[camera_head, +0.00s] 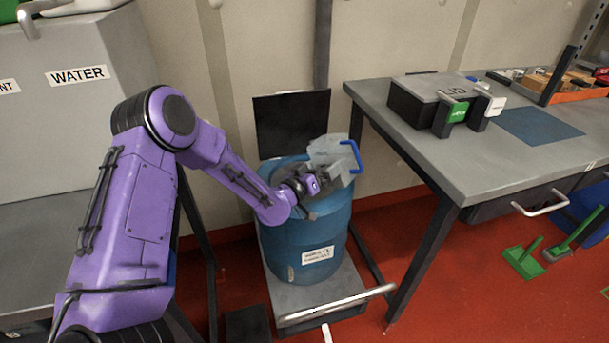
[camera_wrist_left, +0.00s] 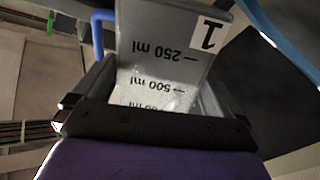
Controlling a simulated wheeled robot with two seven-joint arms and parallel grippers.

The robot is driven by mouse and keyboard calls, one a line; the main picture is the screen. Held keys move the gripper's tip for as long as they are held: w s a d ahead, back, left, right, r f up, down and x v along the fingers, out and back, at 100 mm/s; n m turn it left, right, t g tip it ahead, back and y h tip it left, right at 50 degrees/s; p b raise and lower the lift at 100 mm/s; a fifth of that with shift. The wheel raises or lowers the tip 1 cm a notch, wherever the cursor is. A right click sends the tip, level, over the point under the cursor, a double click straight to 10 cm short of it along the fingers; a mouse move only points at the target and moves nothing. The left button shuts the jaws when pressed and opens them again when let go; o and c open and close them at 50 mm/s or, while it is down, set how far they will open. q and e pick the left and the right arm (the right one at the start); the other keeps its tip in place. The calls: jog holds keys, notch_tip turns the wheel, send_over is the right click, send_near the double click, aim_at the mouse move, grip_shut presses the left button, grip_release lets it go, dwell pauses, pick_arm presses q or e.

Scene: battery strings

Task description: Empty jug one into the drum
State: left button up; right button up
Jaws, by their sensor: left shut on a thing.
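Jug one (camera_head: 333,158) is a clear jug with a blue handle, tilted over the top of the blue drum (camera_head: 310,241). In the left wrist view the jug (camera_wrist_left: 160,60) shows a "1" label and upside-down volume marks. My left gripper (camera_head: 303,184) is shut on the jug at the drum's mouth. In the left wrist view its fingers (camera_wrist_left: 155,95) lie on both sides of the jug. The drum carries a white label, too small to read. The inside of the drum and the jug's mouth are hidden. My right gripper is not in view.
The drum stands on a low grey platform (camera_head: 300,297) with a metal bar at its front. A black panel (camera_head: 291,123) is behind it. A grey table (camera_head: 425,150) with a lidded black box (camera_head: 435,98) stands at the right. A grey cabinet marked "WATER" (camera_head: 70,120) is at the left.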

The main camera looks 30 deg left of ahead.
aim_at(325, 153)
pick_arm(q)
jog(key=shift+r, duration=0.25)
jog(key=shift+d+r+n+p, duration=0.15)
jog(key=shift+r+n+p, duration=0.2)
jog(key=shift+n, duration=0.45)
jog(key=shift+r, duration=0.2)
dwell(0.4)
jog(key=shift+r+n+y+p, duration=0.3)
jog(key=shift+r+n+p, duration=0.1)
jog(key=shift+n, duration=0.4)
dwell(0.5)
jog(key=shift+r+n+p, duration=0.4)
jog(key=shift+r+n, duration=0.1)
jog(key=shift+n, duration=0.3)
dwell(0.4)
jog(key=shift+r+n+t+p, duration=0.35)
jog(key=shift+r+n, duration=0.2)
jog(key=shift+n, duration=0.35)
